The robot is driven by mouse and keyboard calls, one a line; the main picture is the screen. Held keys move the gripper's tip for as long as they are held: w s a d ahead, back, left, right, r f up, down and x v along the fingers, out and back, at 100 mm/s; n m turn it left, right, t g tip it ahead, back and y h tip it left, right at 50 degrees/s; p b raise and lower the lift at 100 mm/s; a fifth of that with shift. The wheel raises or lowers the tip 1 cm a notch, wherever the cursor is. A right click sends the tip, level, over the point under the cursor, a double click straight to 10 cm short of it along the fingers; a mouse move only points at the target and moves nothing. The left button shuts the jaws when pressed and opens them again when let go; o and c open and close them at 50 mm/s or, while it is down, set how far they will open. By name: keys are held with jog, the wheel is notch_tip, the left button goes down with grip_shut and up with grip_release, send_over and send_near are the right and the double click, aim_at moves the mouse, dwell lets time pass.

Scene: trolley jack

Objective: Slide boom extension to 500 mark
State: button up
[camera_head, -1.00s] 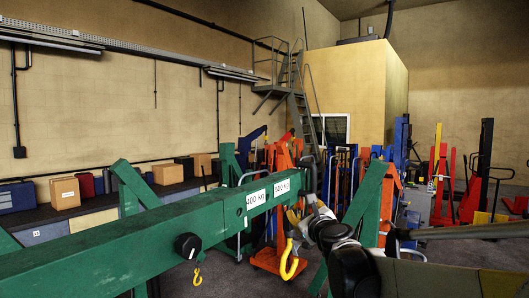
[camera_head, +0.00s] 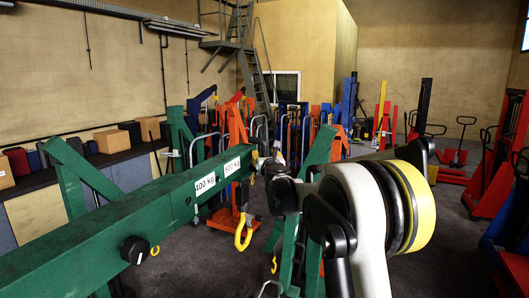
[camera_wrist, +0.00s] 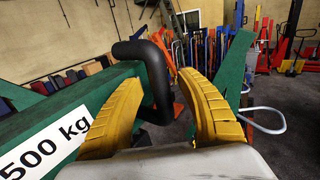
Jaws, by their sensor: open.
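The green boom (camera_head: 95,225) runs from the lower left to the middle of the head view. Its end section (camera_head: 220,185) carries white labels reading 400 kg and 500 kg. The 500 kg label (camera_wrist: 45,142) is also large in the wrist view. A black bent handle (camera_wrist: 155,62) rises at the boom's end. My gripper (camera_wrist: 160,82) is open, with its yellow fingers on either side of the handle; I cannot tell whether they touch it. In the head view my gripper (camera_head: 264,165) is small and partly hidden at the boom's end. A black knob (camera_head: 134,249) sits on the boom's side.
A yellow hook (camera_head: 243,233) hangs below the boom's end. Orange, blue and red lifting equipment stands behind. A counter with boxes (camera_head: 107,141) lines the left wall. Open floor (camera_head: 430,220) lies to the right, with a red stacker (camera_head: 500,150) at the right edge.

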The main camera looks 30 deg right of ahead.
jog(key=shift+w+d, duration=0.1)
jog(key=shift+w, duration=0.25)
grip_shut()
jog(key=shift+s+a+f, duration=0.15)
jog(key=shift+s+a, duration=0.15)
jog(key=shift+a, duration=0.05)
jog(key=s+a+b, duration=0.3)
jog(key=s+a, duration=0.3)
jog(key=a, duration=0.1)
jog(key=shift+a, duration=0.25)
jog(key=shift+c, duration=2.1)
grip_release()
jog(key=shift+s+a, duration=0.1)
jog(key=shift+s, duration=0.25)
jog(key=o, duration=0.4)
jog(key=shift+w+a, duration=0.15)
jog(key=shift+a, duration=0.1)
jog(key=shift+d+v, duration=0.15)
jog(key=shift+v, duration=2.7)
jog(key=shift+d+v, duration=0.1)
jog(key=shift+v, duration=2.75)
